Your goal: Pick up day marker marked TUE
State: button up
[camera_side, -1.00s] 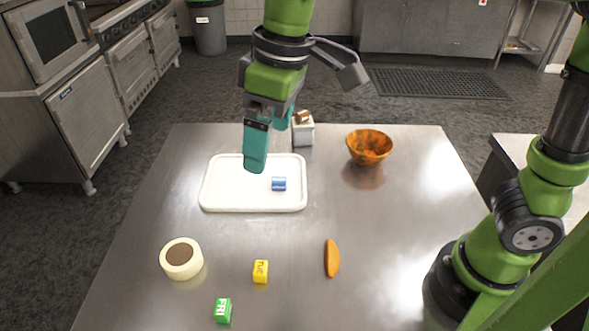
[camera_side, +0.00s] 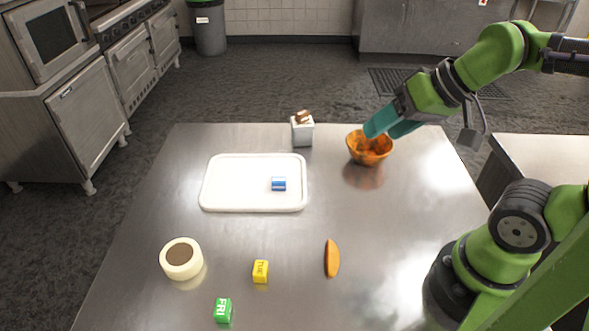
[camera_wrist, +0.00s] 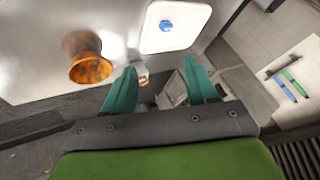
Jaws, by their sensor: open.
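The day marker marked TUE is a small yellow block (camera_side: 260,271) lying on the steel table near its front middle in the side view. It does not show in the wrist view. My gripper (camera_side: 376,128) is at the table's back right, above or beside the orange-brown bowl (camera_side: 371,150), far from the yellow block. In the wrist view its two teal fingers (camera_wrist: 163,92) are spread apart with nothing between them. The bowl also shows in the wrist view (camera_wrist: 88,60), left of the fingers.
A green FRI block (camera_side: 223,310) and a cream roll-like object (camera_side: 181,259) are left of the yellow block; an orange, elongated item (camera_side: 332,258) lies right. A white tray (camera_side: 225,200) holds a blue block (camera_side: 279,184). A white box (camera_side: 302,132) stands behind.

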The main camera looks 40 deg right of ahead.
jog(key=m+g+h, duration=0.2)
jog(key=m+g, duration=0.4)
jog(key=g, duration=0.1)
send_over(260, 268)
jog(key=f, duration=1.8)
jog(key=shift+w+a, duration=0.1)
jog(key=shift+a, duration=0.2)
jog(key=shift+d+f, duration=0.15)
jog(key=shift+f, duration=1.2)
jog(key=shift+d+f, duration=0.15)
jog(key=shift+f, duration=1.15)
